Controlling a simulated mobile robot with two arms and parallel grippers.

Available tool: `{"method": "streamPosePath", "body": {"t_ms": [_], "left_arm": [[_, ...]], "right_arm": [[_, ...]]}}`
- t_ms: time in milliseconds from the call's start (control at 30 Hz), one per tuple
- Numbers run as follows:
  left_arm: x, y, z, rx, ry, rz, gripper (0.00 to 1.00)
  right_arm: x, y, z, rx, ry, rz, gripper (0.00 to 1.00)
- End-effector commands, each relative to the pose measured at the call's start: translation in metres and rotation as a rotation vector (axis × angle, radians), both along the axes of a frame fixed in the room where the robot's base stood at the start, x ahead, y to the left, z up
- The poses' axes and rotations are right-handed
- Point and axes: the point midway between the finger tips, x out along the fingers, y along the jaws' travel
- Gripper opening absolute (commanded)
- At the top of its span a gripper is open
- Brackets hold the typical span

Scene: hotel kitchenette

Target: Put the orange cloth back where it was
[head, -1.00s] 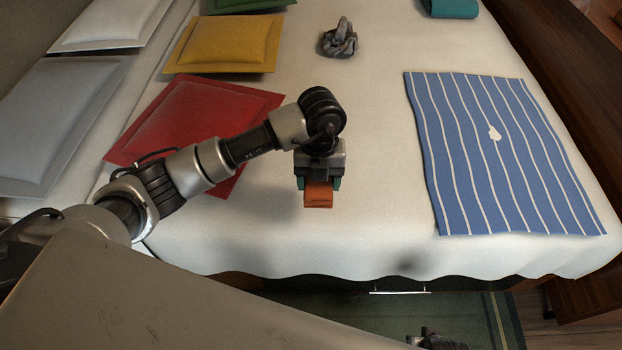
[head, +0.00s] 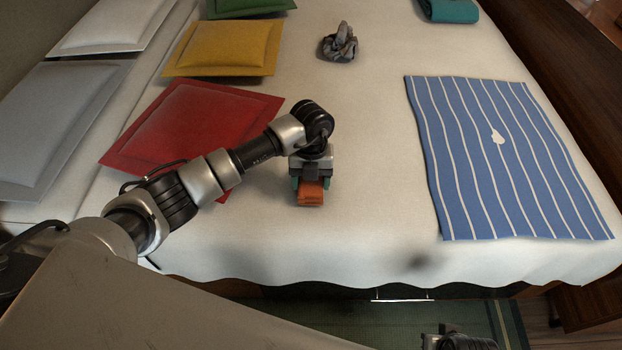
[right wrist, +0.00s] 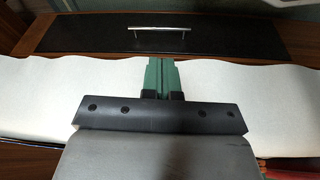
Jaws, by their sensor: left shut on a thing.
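The orange cloth (head: 310,195) is a small folded bundle in the head view. My left gripper (head: 311,183) is shut on it, with green fingertips at its sides. The gripper points down at the near part of the white bed, right of the red cushion. I cannot tell whether the cloth touches the sheet. My right gripper (right wrist: 162,76) shows in the right wrist view, its green fingers together with nothing visible between them. Only part of my right arm shows at the bottom edge of the head view.
A blue striped cloth (head: 508,160) with a white spot lies flat at the right of the bed (head: 370,220). A crumpled grey cloth (head: 340,43) and a folded teal cloth (head: 449,10) lie farther back. Red (head: 190,130) and yellow (head: 222,48) cushions lie left. The sheet's middle is bare.

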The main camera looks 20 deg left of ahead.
Motion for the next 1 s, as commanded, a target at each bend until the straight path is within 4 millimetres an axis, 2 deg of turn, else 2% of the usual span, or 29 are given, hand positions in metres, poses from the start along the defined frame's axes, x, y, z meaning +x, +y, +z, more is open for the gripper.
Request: {"method": "streamPosePath", "body": {"t_ms": [133, 167, 300, 333, 667, 767, 1000], "left_arm": [[0.000, 0.000, -0.002, 0.001, 0.000, 0.000, 0.44], [0.000, 0.000, -0.002, 0.001, 0.000, 0.000, 0.65], [0.000, 0.000, -0.002, 0.001, 0.000, 0.000, 0.86], [0.000, 0.000, -0.002, 0.001, 0.000, 0.000, 0.89], [0.000, 0.000, 0.001, 0.000, 0.000, 0.000, 0.89], [0.003, 0.001, 0.014, 0.001, -0.004, -0.001, 0.89], [0.010, 0.003, 0.065, 0.001, -0.005, -0.001, 0.89]], "right_arm": [[0.000, 0.000, 0.002, 0.000, -0.001, 0.000, 0.00], [0.000, 0.000, 0.003, 0.000, -0.002, 0.000, 0.00], [0.000, 0.000, 0.003, 0.000, -0.001, -0.001, 0.00], [0.000, 0.000, 0.003, 0.000, -0.001, -0.001, 0.00], [0.000, 0.000, 0.004, 0.001, -0.004, -0.001, 0.00], [0.000, 0.000, -0.004, 0.000, -0.001, 0.001, 0.00], [-0.003, 0.000, -0.036, -0.001, 0.021, 0.004, 0.00]]}}
